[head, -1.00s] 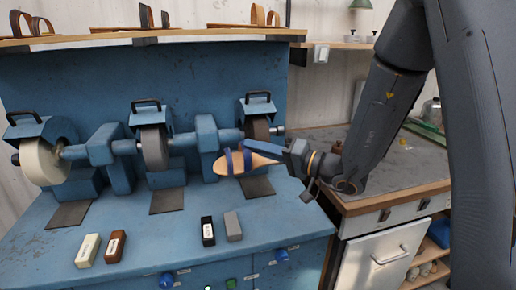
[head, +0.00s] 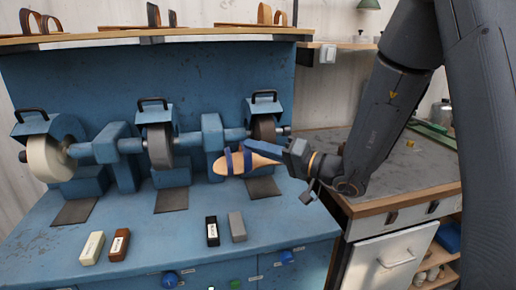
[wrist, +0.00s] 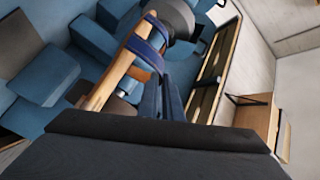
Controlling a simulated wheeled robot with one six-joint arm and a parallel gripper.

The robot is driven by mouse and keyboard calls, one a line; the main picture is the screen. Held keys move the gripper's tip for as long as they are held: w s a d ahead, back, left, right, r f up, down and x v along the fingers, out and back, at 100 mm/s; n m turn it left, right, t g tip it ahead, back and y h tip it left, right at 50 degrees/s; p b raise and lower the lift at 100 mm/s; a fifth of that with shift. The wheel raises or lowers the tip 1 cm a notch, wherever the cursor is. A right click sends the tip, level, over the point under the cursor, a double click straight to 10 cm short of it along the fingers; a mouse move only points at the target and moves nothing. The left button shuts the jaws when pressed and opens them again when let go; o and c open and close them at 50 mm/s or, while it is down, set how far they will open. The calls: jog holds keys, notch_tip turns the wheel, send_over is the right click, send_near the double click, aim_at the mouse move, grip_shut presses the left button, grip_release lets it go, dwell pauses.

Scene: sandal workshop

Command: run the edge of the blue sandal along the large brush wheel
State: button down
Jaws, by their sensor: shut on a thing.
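The blue sandal (head: 254,161), with a tan sole and blue straps, is held at one end by my gripper (head: 287,152), which is shut on it. In the head view it hangs tilted above the bench, in front of and below the dark right wheel (head: 264,129). In the wrist view the sandal (wrist: 118,68) points up toward a dark round wheel (wrist: 176,18); I cannot tell whether they touch. A grey wheel (head: 160,146) stands in the middle and a large cream wheel (head: 47,158) at the left. Which one is the brush wheel is not clear.
The blue bench (head: 155,222) carries a white block (head: 92,248), a brown block (head: 119,245), a black block (head: 212,231) and a grey block (head: 237,227). A shelf (head: 150,39) with sandals runs above. A grey-topped cabinet (head: 400,182) stands at the right.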

jog(key=shift+s+a+b, duration=0.15)
jog(key=shift+a+b, duration=0.5)
jog(key=shift+a, duration=0.5)
dwell(0.5)
jog(key=shift+s+a, duration=0.1)
jog(key=shift+a, duration=0.2)
jog(key=shift+s+a+b, duration=0.1)
jog(key=shift+a+b, duration=0.35)
jog(key=shift+a, duration=0.05)
jog(key=shift+a, duration=0.3)
jog(key=shift+s+a+b, duration=0.25)
jog(key=shift+a+b, duration=0.45)
jog(key=shift+a, duration=0.15)
dwell(1.3)
jog(key=shift+s+f, duration=0.1)
jog(key=shift+s, duration=0.05)
dwell(0.8)
jog(key=shift+s+d+f+b, duration=0.15)
jog(key=shift+s+d+b, duration=0.1)
jog(key=shift+s+b, duration=0.3)
jog(key=shift+s, duration=0.15)
